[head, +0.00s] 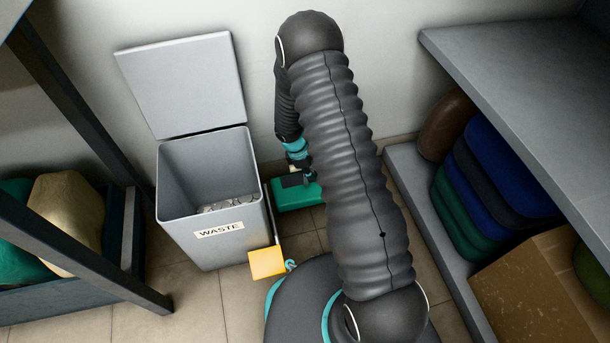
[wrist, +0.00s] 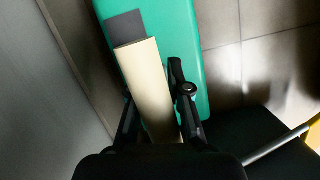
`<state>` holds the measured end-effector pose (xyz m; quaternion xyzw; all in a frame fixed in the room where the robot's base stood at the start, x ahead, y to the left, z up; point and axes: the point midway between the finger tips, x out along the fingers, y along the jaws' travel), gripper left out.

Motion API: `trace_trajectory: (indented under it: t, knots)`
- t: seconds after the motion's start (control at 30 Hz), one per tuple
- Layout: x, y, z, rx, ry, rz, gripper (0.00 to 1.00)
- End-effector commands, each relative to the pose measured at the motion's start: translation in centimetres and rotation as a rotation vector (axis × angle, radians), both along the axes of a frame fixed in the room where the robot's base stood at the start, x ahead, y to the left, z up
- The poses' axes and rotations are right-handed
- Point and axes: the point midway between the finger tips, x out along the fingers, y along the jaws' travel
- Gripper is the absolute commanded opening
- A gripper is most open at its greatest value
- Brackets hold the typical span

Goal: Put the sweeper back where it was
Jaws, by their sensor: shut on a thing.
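The sweeper has a wide green body (head: 297,196) low by the back wall, just right of the waste bin. In the wrist view the green body (wrist: 208,80) lies beneath a cream bar (wrist: 148,80) with a dark grey piece (wrist: 125,26) at its far end. These look like parts of the sweeper, though the joint to the body is not clear. My gripper (wrist: 158,95) is shut on the cream bar, one dark finger on each side. In the head view my gripper (head: 297,172) is above the green body and partly hidden by my arm.
A grey bin marked WASTE (head: 210,238) stands open close left. A yellow block (head: 267,263) with a thin pale rod is at its front right corner. Shelves with bagged comforters (head: 490,160) and a cardboard box (head: 540,285) stand right. A dark rack (head: 85,265) stands left.

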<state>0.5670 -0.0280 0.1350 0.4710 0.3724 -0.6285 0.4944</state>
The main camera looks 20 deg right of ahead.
Motion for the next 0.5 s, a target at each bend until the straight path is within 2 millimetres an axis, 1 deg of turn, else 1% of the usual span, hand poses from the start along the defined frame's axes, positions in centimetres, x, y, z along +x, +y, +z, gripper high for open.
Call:
trace_trajectory:
  t: [0.03,0.07,0.3,0.43,0.47,0.5]
  knots:
    - [0.05,0.01,-0.54,0.000,-0.001,0.001,0.00]
    - [0.06,0.01,-0.64,0.000,-0.001,0.000,0.00]
    - [0.08,-0.01,-0.59,-0.001,-0.002,0.000,0.00]
    - [0.07,-0.02,-0.98,-0.001,-0.002,0.000,0.00]
    - [0.04,-0.02,-0.94,0.000,-0.001,-0.001,0.22]
    - [0.04,-0.02,-0.89,0.000,-0.001,-0.001,0.32]
